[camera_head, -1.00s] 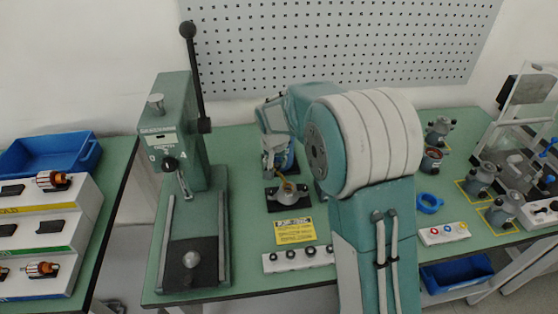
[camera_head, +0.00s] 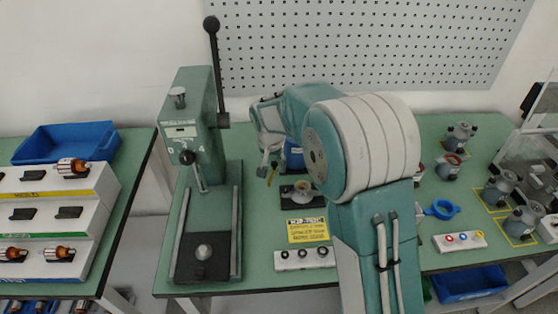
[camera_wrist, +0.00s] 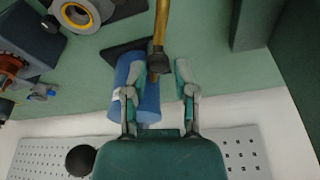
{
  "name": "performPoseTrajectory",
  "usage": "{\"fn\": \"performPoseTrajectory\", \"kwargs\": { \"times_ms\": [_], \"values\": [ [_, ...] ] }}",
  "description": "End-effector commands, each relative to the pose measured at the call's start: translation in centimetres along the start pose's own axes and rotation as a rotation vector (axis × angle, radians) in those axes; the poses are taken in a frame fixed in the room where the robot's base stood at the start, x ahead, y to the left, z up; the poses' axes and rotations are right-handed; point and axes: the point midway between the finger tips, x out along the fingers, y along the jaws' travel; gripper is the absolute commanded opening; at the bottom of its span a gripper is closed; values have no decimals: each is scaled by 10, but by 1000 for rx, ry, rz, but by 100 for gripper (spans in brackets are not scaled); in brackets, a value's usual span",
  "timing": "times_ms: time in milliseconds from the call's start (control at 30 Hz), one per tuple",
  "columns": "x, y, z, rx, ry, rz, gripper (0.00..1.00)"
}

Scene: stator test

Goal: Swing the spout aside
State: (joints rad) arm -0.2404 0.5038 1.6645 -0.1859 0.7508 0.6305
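The spout is a thin brass tube (camera_wrist: 161,25) with a dark end. In the wrist view its end hangs between the fingertips of my gripper (camera_wrist: 162,72). The fingers are apart, with a visible gap to the tube's right; contact with the left finger is unclear. In the head view my gripper (camera_head: 268,160) is left of the small stator (camera_head: 303,190) on its black base. The spout shows there as a small brownish piece (camera_head: 272,174) just below the fingers, left of the stator. The stator also shows in the wrist view (camera_wrist: 78,14), clear of the spout's end.
A blue cylinder (camera_wrist: 147,108) stands close behind my left finger; it is partly hidden in the head view (camera_head: 294,157). A green lever press (camera_head: 190,130) stands to the left. A yellow label (camera_head: 308,230) and a button strip (camera_head: 304,258) lie in front of the stator.

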Motion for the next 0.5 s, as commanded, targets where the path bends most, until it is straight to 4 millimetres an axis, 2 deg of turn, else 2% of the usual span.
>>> {"fn": "performPoseTrajectory", "kwargs": {
  "times_ms": [500],
  "values": [
    [2,-22,-7,0,0,0,36]
  ]
}}
